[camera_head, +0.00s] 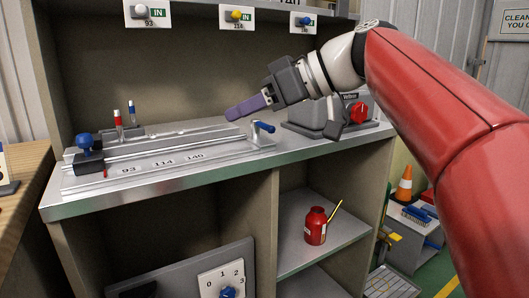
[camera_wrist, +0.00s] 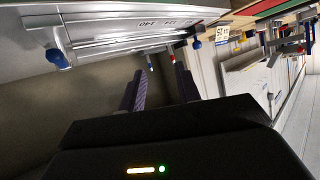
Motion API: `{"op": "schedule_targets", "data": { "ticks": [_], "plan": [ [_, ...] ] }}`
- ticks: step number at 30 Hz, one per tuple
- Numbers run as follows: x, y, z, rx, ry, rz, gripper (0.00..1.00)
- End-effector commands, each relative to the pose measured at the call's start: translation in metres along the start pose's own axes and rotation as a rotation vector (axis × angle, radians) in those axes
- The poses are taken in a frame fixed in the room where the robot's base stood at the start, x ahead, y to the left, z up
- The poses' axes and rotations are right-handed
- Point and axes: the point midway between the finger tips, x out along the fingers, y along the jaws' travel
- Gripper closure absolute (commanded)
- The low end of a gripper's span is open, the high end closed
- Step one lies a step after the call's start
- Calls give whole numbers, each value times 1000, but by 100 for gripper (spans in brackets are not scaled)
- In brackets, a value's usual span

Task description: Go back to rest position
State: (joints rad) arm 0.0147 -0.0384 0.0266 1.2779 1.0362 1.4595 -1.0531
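My gripper (camera_head: 234,112) hangs above the metal bench in the head view, over the back right part of a grey metal fixture (camera_head: 160,156). Its purple fingers point down to the left. In the wrist view my gripper (camera_wrist: 160,69) shows two purple fingers spread apart with nothing between them. The fixture, marked 93, 114 and 140, has a blue knob (camera_head: 84,141) at its left end and a blue handle (camera_head: 264,127) at its right end. The fixture also shows upside down at the top of the wrist view (camera_wrist: 120,30).
A grey device with a red knob (camera_head: 357,112) stands right of the fixture, close to my arm. Two upright sticks, red-topped (camera_head: 118,118) and blue-topped (camera_head: 132,105), stand behind it. Numbered IN labels hang above. A red can (camera_head: 315,228) sits on the shelf below.

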Motion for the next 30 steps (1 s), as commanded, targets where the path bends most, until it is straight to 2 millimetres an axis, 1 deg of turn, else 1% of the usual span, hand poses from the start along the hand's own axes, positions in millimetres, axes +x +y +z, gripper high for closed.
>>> {"op": "schedule_targets", "data": {
  "ticks": [5, 8, 11, 14, 16, 17, 18, 20, 21, 23, 24, 27, 30],
  "plan": [
    [0, -2, 32, 120, -70, 76, 67],
    [-1, -4, 56, 203, -118, 135, 67],
    [-3, -8, 88, 297, -174, 205, 67],
    [-7, -14, 128, 405, -237, 298, 67],
    [-12, -22, 166, 492, -289, 384, 67],
    [-14, -26, 185, 533, -312, 428, 67],
    [-19, -32, 212, 584, -343, 490, 67],
    [-25, -41, 253, 654, -385, 586, 67],
    [-30, -47, 279, 692, -408, 646, 67],
    [-35, -56, 315, 740, -436, 727, 67],
    [-39, -62, 336, 763, -451, 776, 67],
    [-45, -73, 376, 800, -474, 869, 67],
    [-49, -79, 400, 817, -485, 923, 67]
  ]
}}
